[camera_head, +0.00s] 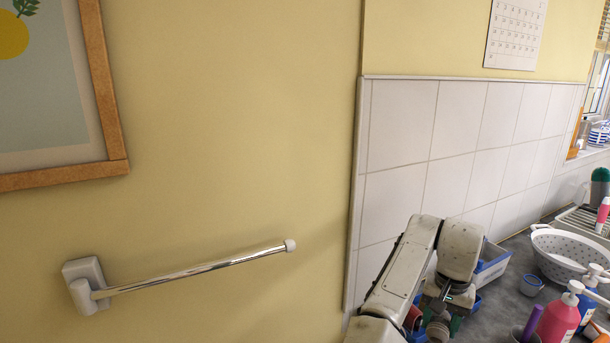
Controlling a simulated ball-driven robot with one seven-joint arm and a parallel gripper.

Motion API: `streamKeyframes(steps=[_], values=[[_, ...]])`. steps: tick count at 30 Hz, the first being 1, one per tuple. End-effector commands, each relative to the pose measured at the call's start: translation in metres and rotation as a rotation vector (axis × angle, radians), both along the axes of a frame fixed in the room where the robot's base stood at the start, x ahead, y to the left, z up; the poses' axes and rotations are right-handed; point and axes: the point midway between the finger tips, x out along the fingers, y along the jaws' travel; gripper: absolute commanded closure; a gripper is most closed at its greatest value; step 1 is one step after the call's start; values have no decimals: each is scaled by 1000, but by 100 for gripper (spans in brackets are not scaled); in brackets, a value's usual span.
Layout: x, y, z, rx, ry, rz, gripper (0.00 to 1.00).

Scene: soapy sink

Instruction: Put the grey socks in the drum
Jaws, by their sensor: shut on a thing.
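My arm (405,265) rises from the bottom edge, bends at the top and points down over the counter. Its lower end runs toward the bottom edge, and I do not see my gripper's fingers or anything between them. I cannot make out any grey socks. No drum is in view.
On the grey counter (518,255) stand a white colander (565,262), a small blue cup (531,285), a pink pump bottle (557,320) and a blue pump bottle (588,305). A blue-white box (492,265) is behind my arm. A chrome rail (200,270) juts from the wall at left.

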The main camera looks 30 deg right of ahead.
Motion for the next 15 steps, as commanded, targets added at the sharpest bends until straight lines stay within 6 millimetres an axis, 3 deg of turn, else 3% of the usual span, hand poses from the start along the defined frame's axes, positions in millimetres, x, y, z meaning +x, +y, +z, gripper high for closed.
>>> streamKeyframes(steps=[1, 6, 15], values=[[11, 21, -15, 0, 2, 61, 92], [36, 85, -56, 1, 3, 254, 92], [51, 194, -124, 0, 3, 589, 92]])
